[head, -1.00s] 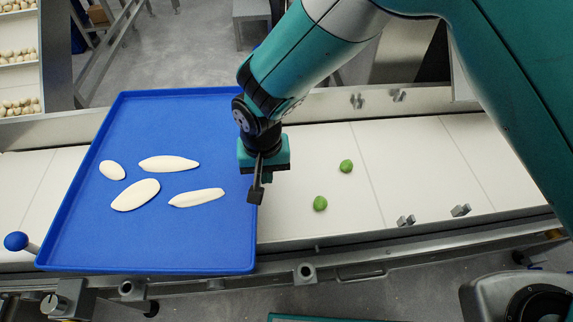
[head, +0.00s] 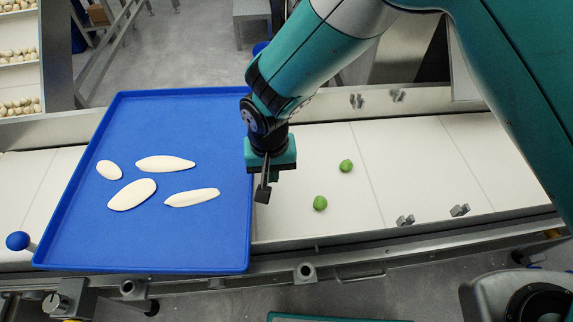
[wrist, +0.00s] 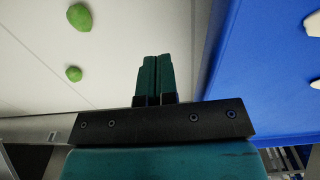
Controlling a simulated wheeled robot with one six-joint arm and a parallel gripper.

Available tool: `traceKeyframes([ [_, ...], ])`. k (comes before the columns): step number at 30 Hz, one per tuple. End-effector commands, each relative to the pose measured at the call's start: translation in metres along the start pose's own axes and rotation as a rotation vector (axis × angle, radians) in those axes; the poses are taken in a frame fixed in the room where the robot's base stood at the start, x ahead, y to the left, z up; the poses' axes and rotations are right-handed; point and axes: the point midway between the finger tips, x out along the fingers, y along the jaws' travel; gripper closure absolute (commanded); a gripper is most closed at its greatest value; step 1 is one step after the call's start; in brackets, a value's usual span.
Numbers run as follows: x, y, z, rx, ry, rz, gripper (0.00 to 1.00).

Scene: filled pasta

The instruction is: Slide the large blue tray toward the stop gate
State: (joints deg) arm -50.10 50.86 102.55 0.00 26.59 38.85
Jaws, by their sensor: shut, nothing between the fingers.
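The large blue tray (head: 110,235) lies on the left part of the white belt, with several pale oval dough pieces (head: 132,194) on it. My gripper (head: 262,194) is shut and empty, just to the right of the tray's right edge. In the wrist view the shut fingers (wrist: 155,75) point over the white belt, and the tray (wrist: 270,75) is to their right with a gap between. A rod with a blue ball knob (head: 17,241) stands by the tray's near left corner. I cannot tell for sure which part is the stop gate.
Two green lumps (head: 320,203) (head: 346,166) lie on the white belt (head: 410,160) right of my gripper. Small metal brackets (head: 405,220) (head: 398,95) sit along both belt edges. Metal rails border the belt.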

Motion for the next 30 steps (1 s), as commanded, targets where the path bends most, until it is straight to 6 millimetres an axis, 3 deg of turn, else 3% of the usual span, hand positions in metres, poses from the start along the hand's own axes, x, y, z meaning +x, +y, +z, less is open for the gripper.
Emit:
traceKeyframes([
  [27,-0.088,0.0,0.0,0.0,0.0,0.0,1.0],
  [30,-0.092,0.0,0.0,0.0,0.0,0.0,1.0],
])
